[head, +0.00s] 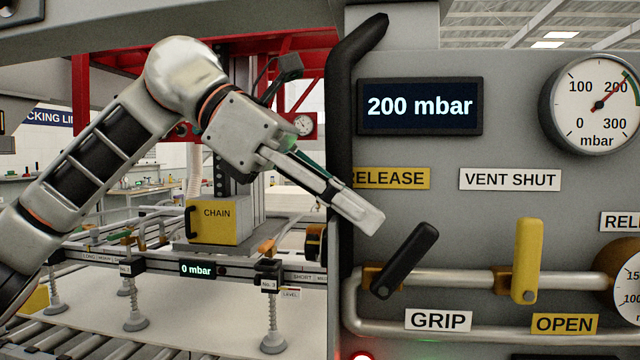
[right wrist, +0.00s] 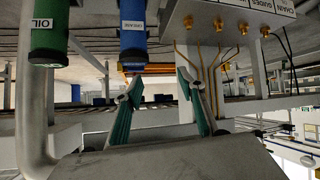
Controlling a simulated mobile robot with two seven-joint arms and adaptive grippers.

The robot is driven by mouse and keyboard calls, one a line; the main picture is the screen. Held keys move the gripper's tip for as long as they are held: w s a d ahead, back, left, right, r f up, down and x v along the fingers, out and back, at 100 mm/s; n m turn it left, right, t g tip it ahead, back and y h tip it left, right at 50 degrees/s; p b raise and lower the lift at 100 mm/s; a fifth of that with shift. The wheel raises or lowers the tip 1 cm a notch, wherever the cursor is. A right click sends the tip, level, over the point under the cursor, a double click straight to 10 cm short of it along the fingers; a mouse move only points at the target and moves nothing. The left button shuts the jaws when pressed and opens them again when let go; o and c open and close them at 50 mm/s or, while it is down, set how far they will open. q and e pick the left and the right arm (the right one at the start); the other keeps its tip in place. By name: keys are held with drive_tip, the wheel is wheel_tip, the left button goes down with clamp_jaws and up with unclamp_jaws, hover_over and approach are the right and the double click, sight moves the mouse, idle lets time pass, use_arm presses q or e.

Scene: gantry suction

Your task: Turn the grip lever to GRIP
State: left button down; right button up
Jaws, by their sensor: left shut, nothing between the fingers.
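The grip lever (head: 405,262) is a black handle on a pipe at the panel's lower left. It is tilted, its free end pointing up and to the right from its pivot.
A yellow lever (head: 527,260) stands upright right of the grip lever, between VENT SHUT and OPEN labels. The display (head: 420,106) reads 200 mbar. A black bar handle (head: 350,90) runs down the panel's left edge. Green (right wrist: 50,30) and blue (right wrist: 133,30) cylinders hang near my right gripper.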

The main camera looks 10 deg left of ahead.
sight(413, 234)
use_arm(q)
drive_tip(key=shift+x, duration=1.45)
drive_tip(key=shift+d+r+p, duration=0.1)
drive_tip(key=shift+d+p, duration=0.35)
drive_tip(key=shift+d, duration=0.45)
drive_tip(key=shift+p+x, duration=0.4)
drive_tip(key=shift+x, duration=0.35)
drive_tip(key=shift+d+f, duration=0.25)
drive_tip(key=shift+d, duration=0.5)
drive_tip(key=shift+x, duration=0.8)
drive_tip(key=shift+f, duration=0.2)
